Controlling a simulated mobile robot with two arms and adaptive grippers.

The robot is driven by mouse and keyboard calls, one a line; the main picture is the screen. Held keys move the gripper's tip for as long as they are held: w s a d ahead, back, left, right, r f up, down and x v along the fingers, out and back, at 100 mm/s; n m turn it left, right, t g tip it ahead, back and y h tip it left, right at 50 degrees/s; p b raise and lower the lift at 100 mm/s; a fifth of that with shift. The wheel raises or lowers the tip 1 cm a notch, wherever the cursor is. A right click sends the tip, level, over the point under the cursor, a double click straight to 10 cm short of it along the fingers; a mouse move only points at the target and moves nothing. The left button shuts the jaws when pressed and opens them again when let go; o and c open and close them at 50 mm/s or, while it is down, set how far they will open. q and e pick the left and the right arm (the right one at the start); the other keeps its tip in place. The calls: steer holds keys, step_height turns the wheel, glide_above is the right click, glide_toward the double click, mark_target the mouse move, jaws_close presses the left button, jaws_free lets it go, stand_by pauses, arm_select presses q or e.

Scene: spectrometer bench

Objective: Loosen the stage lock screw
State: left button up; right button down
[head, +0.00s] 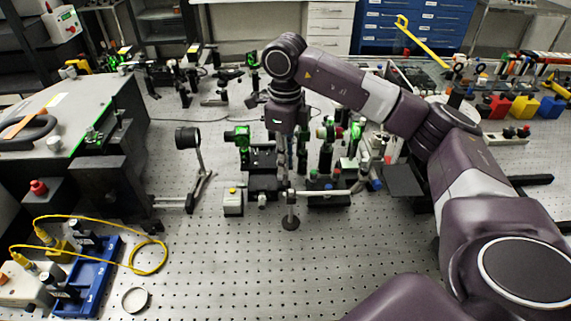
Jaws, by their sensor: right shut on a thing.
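My right gripper (284,184) reaches straight down at the middle of the bench. Its fingers are shut on a small part at the right side of a black stage (263,184), which I take to be the stage lock screw. The screw itself is hidden between the fingertips and too small to make out. A green-lit optic mount (240,137) stands at the back left of the stage. My left gripper is not in view.
Close by are a small box with a yellow button (233,201), a short post with a round black foot (290,222) and other mounts to the right (327,150). A lens on a stand (188,138) is at left.

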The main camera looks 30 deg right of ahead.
steer(key=shift+w+n+b, duration=0.1)
steer(key=shift+n+b, duration=0.4)
steer(key=shift+n, duration=1.1)
steer(key=shift+r, duration=0.1)
steer(key=c, duration=2)
jaws_free()
steer(key=shift+o, duration=0.2)
step_height(320, 180, up, 12)
